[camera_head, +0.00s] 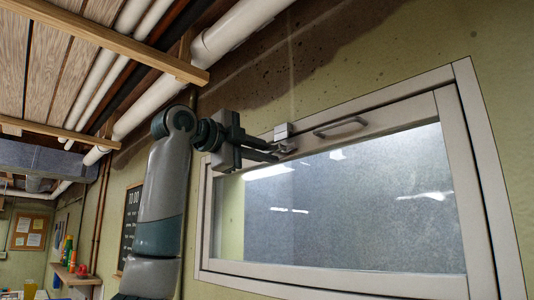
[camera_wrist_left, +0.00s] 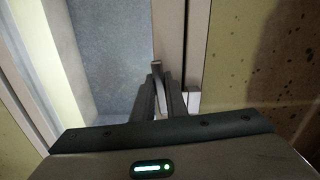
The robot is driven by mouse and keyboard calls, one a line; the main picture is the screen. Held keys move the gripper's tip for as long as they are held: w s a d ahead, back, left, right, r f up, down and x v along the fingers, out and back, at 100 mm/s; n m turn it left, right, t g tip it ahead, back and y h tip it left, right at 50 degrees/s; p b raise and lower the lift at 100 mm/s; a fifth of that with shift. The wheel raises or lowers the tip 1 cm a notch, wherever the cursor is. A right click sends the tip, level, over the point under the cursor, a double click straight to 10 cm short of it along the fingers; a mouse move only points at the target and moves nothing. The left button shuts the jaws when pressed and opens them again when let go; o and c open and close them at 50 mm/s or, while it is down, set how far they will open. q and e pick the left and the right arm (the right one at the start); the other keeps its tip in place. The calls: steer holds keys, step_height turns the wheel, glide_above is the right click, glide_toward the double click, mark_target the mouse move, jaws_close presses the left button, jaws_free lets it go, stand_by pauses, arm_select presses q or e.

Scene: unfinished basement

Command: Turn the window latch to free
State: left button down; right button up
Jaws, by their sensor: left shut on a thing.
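The window latch is at the top edge of the window, left of its middle. In the head view its pale block (camera_head: 283,131) sits on the upper frame, and the fingers partly hide the rest. My left gripper (camera_head: 275,151) reaches it from the left, with its fingertips at the latch just below the block. In the left wrist view, the fingers of my left gripper (camera_wrist_left: 161,90) are shut on the slim grey latch lever (camera_wrist_left: 158,73), whose end shows between and beyond the fingertips. The block (camera_wrist_left: 193,99) shows beside the right finger. My right gripper is in neither view.
The window's frosted pane (camera_head: 370,205) lies below the latch, inside a pale frame (camera_head: 480,170). A bar handle (camera_head: 340,127) is on the upper rail, right of the latch. White pipes (camera_head: 235,30) and wooden beams (camera_head: 110,40) run overhead. A chalkboard (camera_head: 131,220) hangs at left.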

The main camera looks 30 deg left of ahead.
arm_select(q)
steer(key=c, duration=1.8)
jaws_free()
steer(key=shift+o, duration=0.2)
steer(key=shift+w+d, duration=0.1)
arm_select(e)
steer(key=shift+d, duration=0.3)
